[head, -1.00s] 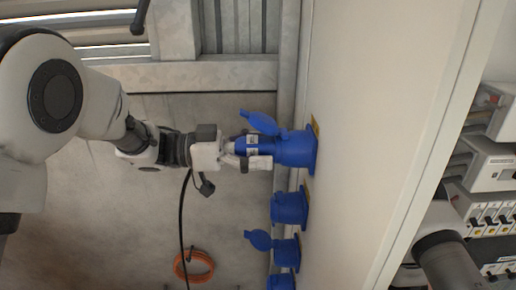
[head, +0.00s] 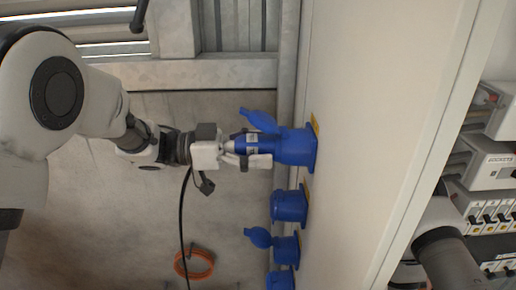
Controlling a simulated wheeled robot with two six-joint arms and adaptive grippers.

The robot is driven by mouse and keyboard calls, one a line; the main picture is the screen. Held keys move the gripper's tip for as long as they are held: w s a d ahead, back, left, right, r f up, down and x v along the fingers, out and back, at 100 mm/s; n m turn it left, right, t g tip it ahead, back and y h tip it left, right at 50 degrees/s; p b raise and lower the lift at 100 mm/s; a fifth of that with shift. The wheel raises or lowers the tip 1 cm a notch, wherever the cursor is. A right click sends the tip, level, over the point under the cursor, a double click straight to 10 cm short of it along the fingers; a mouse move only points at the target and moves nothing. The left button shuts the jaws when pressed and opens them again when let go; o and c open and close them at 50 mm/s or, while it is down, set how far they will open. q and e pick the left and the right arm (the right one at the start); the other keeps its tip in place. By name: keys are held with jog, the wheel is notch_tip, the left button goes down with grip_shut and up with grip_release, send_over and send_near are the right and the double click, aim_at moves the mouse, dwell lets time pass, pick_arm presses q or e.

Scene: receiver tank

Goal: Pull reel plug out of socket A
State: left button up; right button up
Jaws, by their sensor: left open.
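The blue reel plug (head: 253,143) is seated in the topmost blue socket (head: 296,147) on the pale panel; I cannot read which letter that socket carries. The socket's blue flap lid (head: 257,119) stands open above the plug. My left gripper (head: 256,160) is open at the plug, its fingers reaching along the plug body from the left. Whether the fingers touch the plug is not clear. A black cable (head: 182,225) hangs down below the gripper. My right gripper is not in view; part of my right arm shows at the lower right.
More blue sockets line the panel below, one closed (head: 289,206) and one with its lid (head: 259,238) sticking out left. An orange cable coil (head: 194,263) lies at the bottom. Switchgear (head: 490,212) stands at the right.

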aim_at(231, 148)
pick_arm(q)
jog(key=shift+f, duration=0.1)
dwell(0.4)
grip_shut()
jog(key=shift+a+p, duration=0.15)
jog(key=shift+p, duration=0.15)
jog(key=shift+a, duration=1.7)
jog(key=shift+a+p, duration=0.35)
jog(key=shift+a, duration=0.6)
